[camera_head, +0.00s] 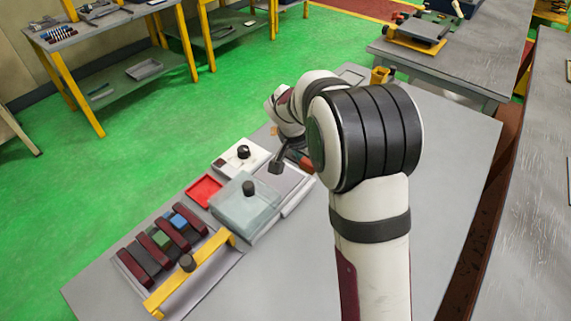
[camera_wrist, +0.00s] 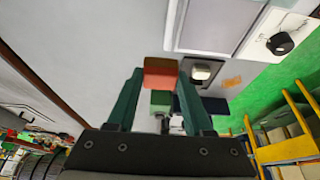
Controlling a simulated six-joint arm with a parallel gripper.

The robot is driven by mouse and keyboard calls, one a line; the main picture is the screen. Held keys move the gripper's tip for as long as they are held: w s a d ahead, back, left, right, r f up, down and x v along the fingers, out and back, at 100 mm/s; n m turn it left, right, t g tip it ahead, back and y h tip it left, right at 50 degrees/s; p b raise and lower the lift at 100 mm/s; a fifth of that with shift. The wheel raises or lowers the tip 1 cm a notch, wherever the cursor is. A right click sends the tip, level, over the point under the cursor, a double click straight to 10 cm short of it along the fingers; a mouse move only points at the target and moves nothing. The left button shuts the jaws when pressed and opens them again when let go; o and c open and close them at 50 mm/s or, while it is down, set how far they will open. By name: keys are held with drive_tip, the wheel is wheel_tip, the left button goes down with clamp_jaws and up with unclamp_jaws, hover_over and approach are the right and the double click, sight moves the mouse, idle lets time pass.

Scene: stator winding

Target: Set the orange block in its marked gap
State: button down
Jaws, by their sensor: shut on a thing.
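In the wrist view the orange block (camera_wrist: 161,73) sits between the fingertips of my gripper (camera_wrist: 160,80), one dark green finger on each side. It is held clear of the grey surface behind it. The rack (camera_head: 122,254) at the front left has dark red bars. A green block (camera_head: 162,239) and a blue block (camera_head: 179,221) sit among them. I cannot tell which gap is the marked one.
A yellow bar (camera_head: 205,268) with a dark knob lies along the rack. Beside it stand a clear box (camera_head: 240,208), a red tray (camera_head: 203,190) and a white plate (camera_head: 229,161) with a black knob. The table front (camera_head: 270,285) is clear.

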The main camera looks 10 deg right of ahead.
drive_tip(key=s+a+r+n+y, duration=0.2)
drive_tip(key=s+a+r+n, duration=0.1)
drive_tip(key=s+r+n, duration=0.25)
drive_tip(key=s+a+r+n+y, duration=0.2)
drive_tip(key=s+a+r+n, duration=0.1)
drive_tip(key=s+r+n, duration=0.3)
drive_tip(key=w+a+f+n+g+y, duration=0.1)
drive_tip(key=w+a+f+n+y, duration=0.15)
drive_tip(key=a+n, duration=0.6)
drive_tip(key=w+a+f+n+g+y, duration=0.1)
drive_tip(key=w+a+f+n+g, duration=0.3)
drive_tip(key=a, duration=0.7)
drive_tip(key=s+a+f+n, duration=0.3)
drive_tip(key=a+n, duration=0.1)
drive_tip(key=a, duration=0.1)
drive_tip(key=s+a+f+n+g, duration=0.1)
drive_tip(key=s+a+f+n, duration=0.2)
drive_tip(key=a+f+n, duration=0.1)
drive_tip(key=s+a+f+n+h, duration=0.1)
drive_tip(key=s+a+f+n, duration=0.1)
drive_tip(key=a+f+n, duration=0.2)
drive_tip(key=shift+s+a+g, duration=0.15)
drive_tip(key=shift+s+a, duration=0.05)
drive_tip(key=shift+a, duration=0.45)
drive_tip(key=shift+s+a+g, duration=0.15)
drive_tip(key=shift+s+a, duration=0.05)
drive_tip(key=shift+a, duration=0.4)
drive_tip(key=shift+f, duration=0.5)
drive_tip(key=shift+f, duration=0.15)
